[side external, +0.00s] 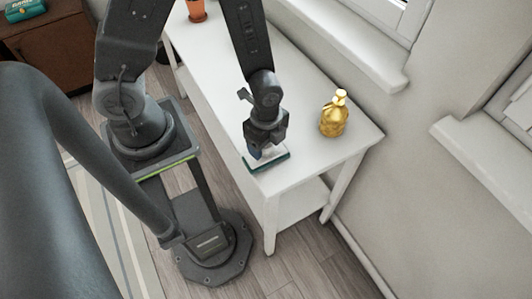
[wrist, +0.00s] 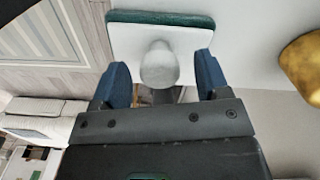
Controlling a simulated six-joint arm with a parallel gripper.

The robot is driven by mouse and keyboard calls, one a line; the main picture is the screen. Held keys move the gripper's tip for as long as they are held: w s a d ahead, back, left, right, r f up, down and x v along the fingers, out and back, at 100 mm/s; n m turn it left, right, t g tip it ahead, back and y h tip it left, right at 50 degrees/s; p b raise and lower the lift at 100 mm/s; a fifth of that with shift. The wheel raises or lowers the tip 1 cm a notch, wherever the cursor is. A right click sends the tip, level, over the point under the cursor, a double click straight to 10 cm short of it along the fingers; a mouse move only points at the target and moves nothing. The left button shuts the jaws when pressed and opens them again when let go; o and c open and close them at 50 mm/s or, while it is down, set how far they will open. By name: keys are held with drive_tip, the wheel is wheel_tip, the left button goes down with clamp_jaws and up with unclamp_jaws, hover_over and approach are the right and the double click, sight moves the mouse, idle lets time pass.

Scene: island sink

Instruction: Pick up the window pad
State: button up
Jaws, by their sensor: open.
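The window pad (side external: 269,162) is a flat white block with a dark green edge. It lies on the white table near its front edge in the side view, partly hidden by my gripper. In the wrist view the window pad (wrist: 192,38) shows its white face, green edge and a rounded pale knob handle. My gripper (side external: 262,152) is right over the pad, pointing down. In the wrist view its two blue fingers (wrist: 158,82) are apart, one on each side of the knob, with visible gaps to it.
A gold bottle (side external: 334,114) stands on the white table (side external: 310,92), to the right of my gripper; it also shows in the wrist view (wrist: 302,66). An orange pot (side external: 196,10) stands at the table's far end. The tabletop between is clear. A wall and window sill (side external: 345,55) border the table.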

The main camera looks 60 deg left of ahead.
drive_tip(key=shift+f, duration=0.4)
drive_tip(key=c, duration=1.1)
drive_tip(key=shift+r, duration=5.05)
